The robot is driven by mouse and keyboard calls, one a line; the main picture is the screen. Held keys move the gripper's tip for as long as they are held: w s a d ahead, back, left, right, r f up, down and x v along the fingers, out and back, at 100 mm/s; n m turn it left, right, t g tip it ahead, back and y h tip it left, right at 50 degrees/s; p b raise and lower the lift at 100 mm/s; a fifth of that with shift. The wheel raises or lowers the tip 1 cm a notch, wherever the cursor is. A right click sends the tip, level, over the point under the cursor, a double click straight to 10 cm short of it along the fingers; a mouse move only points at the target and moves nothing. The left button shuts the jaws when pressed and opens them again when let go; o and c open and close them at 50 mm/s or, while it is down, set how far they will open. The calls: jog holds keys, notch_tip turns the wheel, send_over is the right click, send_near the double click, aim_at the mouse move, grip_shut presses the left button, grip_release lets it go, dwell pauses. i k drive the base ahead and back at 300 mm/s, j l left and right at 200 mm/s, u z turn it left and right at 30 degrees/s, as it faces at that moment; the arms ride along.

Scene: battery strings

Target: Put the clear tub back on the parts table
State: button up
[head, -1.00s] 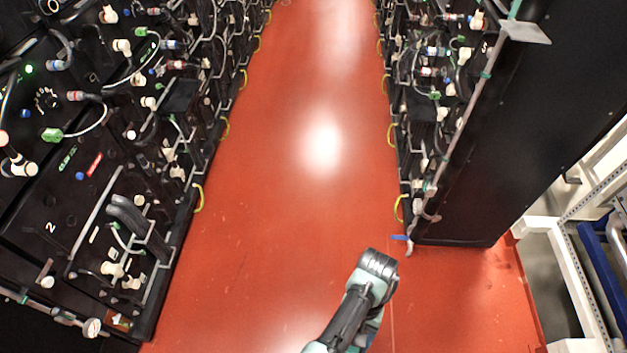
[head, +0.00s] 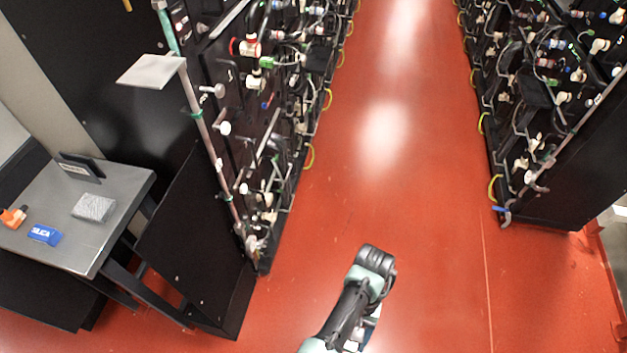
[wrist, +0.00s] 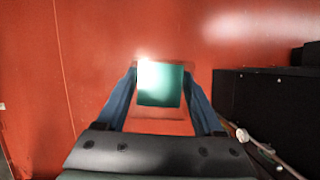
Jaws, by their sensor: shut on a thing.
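My gripper (wrist: 161,72) shows in the wrist view, with its two blue fingers closed on the sides of a see-through tub (wrist: 160,112). A green patch shows within the tub's outline, and red floor shows around it. The tub is held clear of any table. In the head view my arm hides the gripper and the tub. A grey table (head: 85,250) stands at the left of the head view, well to the left of my arm. It looks like the parts table, but its small sign (head: 80,168) is too small to read.
On the table are a grey block (head: 94,207), a blue SILICA packet (head: 45,234) and an orange item (head: 13,216). Black battery racks (head: 270,110) with protruding fittings and another rack (head: 545,130) flank the red aisle (head: 400,200). A black panel (head: 195,235) stands beside the table.

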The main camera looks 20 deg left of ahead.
aim_at(63, 212)
jog(key=k+j+u, duration=0.1)
jog(key=j, duration=0.55)
jog(key=k+j, duration=0.15)
jog(key=j, duration=0.5)
jog(key=k+j+u, duration=0.15)
jog(key=j, duration=0.5)
